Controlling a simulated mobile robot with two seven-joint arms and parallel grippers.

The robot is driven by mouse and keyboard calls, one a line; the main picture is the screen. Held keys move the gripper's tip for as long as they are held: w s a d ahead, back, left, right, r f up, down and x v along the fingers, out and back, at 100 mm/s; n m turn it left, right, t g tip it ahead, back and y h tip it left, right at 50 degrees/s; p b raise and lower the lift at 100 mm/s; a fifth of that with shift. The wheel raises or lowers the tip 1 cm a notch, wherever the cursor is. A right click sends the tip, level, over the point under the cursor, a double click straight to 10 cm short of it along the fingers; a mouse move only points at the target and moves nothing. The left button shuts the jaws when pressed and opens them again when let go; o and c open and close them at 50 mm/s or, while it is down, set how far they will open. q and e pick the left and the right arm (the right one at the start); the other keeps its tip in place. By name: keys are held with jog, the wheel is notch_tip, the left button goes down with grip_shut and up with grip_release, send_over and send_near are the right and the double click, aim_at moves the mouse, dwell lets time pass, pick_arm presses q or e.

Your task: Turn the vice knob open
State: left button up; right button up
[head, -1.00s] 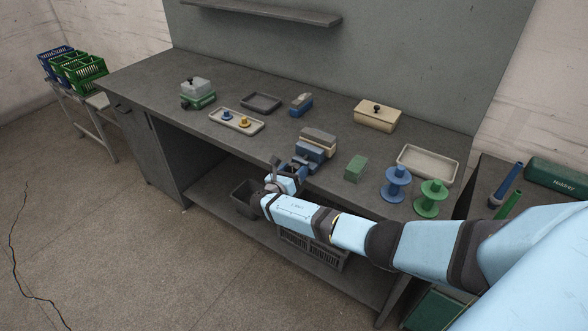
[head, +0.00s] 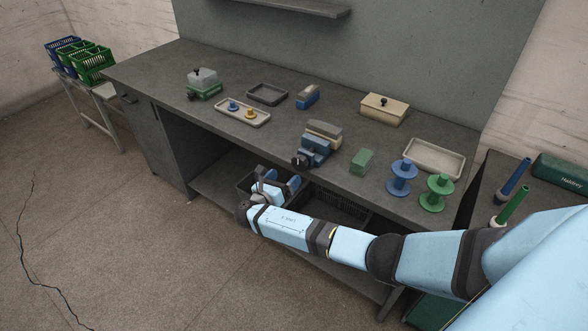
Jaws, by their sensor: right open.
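The blue and grey vice (head: 319,143) stands at the front edge of the workbench in the head view. Its dark round knob (head: 299,163) sticks out from the vice's front, over the bench edge. My right gripper (head: 280,175) is below and to the left of the knob, in front of the bench's lower shelf. Its fingers are spread with nothing visible between them, and it looks apart from the knob. My left gripper is not in view.
A green block (head: 361,161), a blue spool (head: 402,178) and a green spool (head: 437,192) stand right of the vice. A shallow tray (head: 243,112) with two small pegs lies to the left. Dark crates (head: 335,207) sit on the shelf below.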

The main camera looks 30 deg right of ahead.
jog(key=v, duration=0.5)
dwell(0.3)
